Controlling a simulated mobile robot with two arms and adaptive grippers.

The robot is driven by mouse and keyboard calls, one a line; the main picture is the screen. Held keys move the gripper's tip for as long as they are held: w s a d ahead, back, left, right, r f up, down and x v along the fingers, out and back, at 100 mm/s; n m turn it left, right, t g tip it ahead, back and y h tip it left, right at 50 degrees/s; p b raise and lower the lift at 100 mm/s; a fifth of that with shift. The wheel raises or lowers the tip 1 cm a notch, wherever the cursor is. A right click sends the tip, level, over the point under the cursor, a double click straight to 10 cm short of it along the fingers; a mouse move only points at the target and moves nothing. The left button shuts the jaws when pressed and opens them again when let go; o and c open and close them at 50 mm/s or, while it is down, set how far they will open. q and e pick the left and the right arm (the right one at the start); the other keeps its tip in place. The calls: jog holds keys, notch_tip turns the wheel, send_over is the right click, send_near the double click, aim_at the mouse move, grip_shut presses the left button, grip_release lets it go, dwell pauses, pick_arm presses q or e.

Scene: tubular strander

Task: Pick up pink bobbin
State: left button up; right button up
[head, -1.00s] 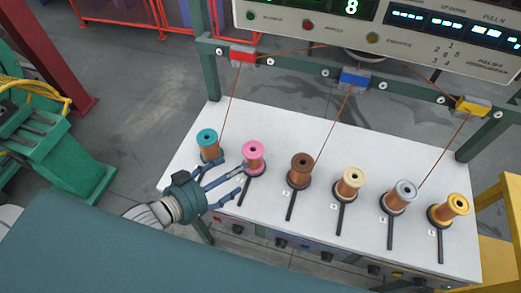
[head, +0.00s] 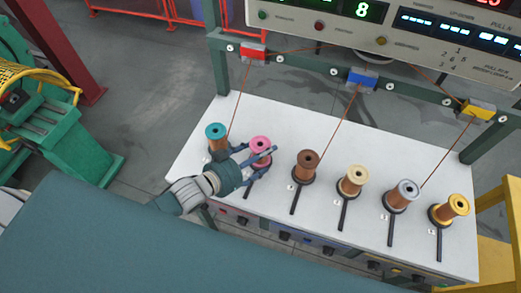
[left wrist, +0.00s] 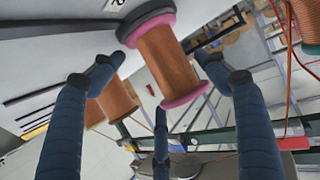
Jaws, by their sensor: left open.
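The pink bobbin (head: 260,146), with pink flanges and copper-coloured wire, stands on the white table, second from the left in the row. My left gripper (head: 258,163) is at it, with its open fingers reaching around its sides in the head view and hiding its lower part. In the left wrist view the pink bobbin (left wrist: 166,62) appears upside down between the spread blue fingers (left wrist: 158,75). I see gaps beside it, and the fingers are not closed on it. My right gripper is not in view.
A teal bobbin (head: 216,136) stands close on the left, near my gripper. A brown bobbin (head: 305,166) is to the right, then cream (head: 353,180), grey (head: 403,195) and yellow (head: 450,207) ones. Thin wires run up to the frame (head: 310,66). The table's back strip is clear.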

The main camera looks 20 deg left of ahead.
pick_arm(q)
jog(key=shift+s, duration=0.1)
jog(key=c, duration=1.1)
jog(key=shift+r, duration=0.1)
jog(key=shift+c, duration=0.5)
jog(key=shift+r, duration=0.1)
